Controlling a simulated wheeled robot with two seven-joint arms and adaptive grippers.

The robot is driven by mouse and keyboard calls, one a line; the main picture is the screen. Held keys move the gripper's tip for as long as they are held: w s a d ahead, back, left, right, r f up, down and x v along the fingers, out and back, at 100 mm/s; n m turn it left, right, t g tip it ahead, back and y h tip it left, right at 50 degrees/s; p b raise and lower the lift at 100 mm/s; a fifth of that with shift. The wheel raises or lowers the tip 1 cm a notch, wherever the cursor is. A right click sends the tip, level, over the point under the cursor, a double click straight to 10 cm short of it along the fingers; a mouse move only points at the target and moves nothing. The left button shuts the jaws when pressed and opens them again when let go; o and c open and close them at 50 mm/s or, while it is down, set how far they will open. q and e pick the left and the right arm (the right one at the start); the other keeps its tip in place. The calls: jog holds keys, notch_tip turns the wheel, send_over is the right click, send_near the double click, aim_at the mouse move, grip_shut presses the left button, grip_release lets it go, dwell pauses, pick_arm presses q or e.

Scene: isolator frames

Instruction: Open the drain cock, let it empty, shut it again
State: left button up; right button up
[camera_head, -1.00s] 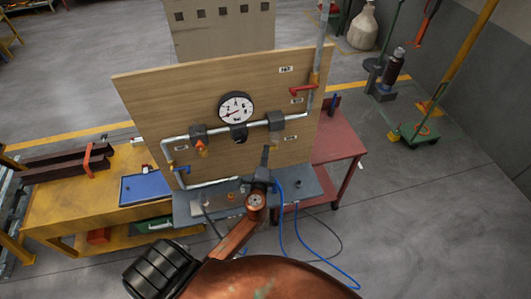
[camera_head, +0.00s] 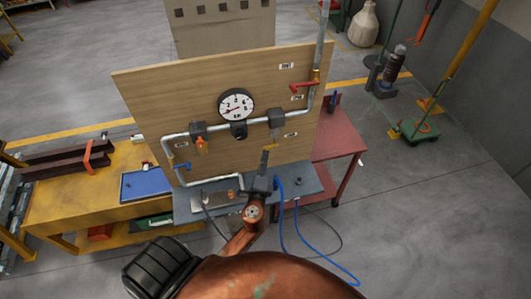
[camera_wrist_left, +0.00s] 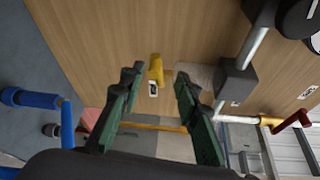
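A yellow cock handle (camera_head: 270,147) shows on the wooden board, below the pipe's right grey block. In the left wrist view the yellow handle (camera_wrist_left: 156,68) appears in the gap between my fingers, with a small label beside it. I cannot tell whether the fingers touch it. My left gripper (camera_head: 266,157) is open, in front of the lower right of the board. Other valves are a red handle (camera_head: 304,86) at upper right, a blue one (camera_head: 182,167) at lower left and an orange-brass one (camera_head: 201,146). No label text is readable to name the drain cock. My right gripper is out of view.
A pressure gauge (camera_head: 237,104) is mid-board above the pipe (camera_head: 175,150). A grey shelf (camera_head: 315,185) with blue hoses lies under the board. A yellow bench (camera_head: 65,205) stands left, a red table (camera_head: 340,148) right.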

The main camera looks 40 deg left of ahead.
pick_arm(q)
jog(key=v, duration=0.6)
jog(key=shift+s+d, duration=0.15)
